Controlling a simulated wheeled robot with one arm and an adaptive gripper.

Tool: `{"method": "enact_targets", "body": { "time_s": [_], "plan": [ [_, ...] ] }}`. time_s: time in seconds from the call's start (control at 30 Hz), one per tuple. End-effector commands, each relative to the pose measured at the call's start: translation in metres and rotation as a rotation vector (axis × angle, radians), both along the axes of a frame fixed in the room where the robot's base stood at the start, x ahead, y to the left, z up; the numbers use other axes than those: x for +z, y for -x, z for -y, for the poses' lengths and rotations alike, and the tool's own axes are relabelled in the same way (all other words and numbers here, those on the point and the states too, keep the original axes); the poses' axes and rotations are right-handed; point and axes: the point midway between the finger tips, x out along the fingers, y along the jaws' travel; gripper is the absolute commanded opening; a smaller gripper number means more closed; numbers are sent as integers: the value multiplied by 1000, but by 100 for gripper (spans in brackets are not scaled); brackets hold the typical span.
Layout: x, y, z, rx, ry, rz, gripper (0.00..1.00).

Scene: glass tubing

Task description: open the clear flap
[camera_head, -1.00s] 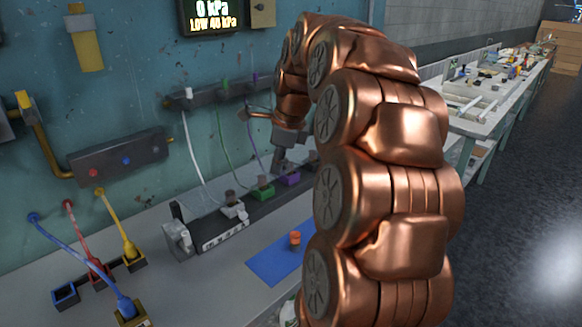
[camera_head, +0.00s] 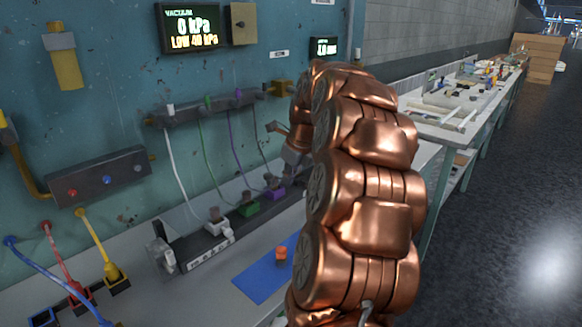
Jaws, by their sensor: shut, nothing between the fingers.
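I cannot make out a clear flap in the view; it may be hidden behind my copper arm or too transparent to tell. My gripper (camera_head: 290,168) is partly hidden behind the arm, low in front of the teal wall, just right of the purple block (camera_head: 274,192). It appears shut and empty, and I cannot tell whether it touches anything.
A dark strip holds white, green (camera_head: 249,208) and purple blocks with hoses. A blue mat (camera_head: 258,279) with an orange-capped piece (camera_head: 281,254) lies in front. A vacuum display (camera_head: 190,27) hangs above. A cluttered bench (camera_head: 450,108) stands at right.

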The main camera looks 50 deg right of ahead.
Motion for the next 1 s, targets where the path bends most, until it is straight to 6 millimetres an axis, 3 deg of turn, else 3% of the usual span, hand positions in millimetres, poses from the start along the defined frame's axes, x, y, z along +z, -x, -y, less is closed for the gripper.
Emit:
{"method": "enact_targets", "body": {
  "time_s": [0.37, 0.7, 1.0],
  "plan": [
    [-38, -14, 1, 2, -1, -2, 0],
    [-16, -39, -1, 2, 2, 0, 0],
    [-13, -45, -3, 2, 0, 0, 0]
  ]
}}
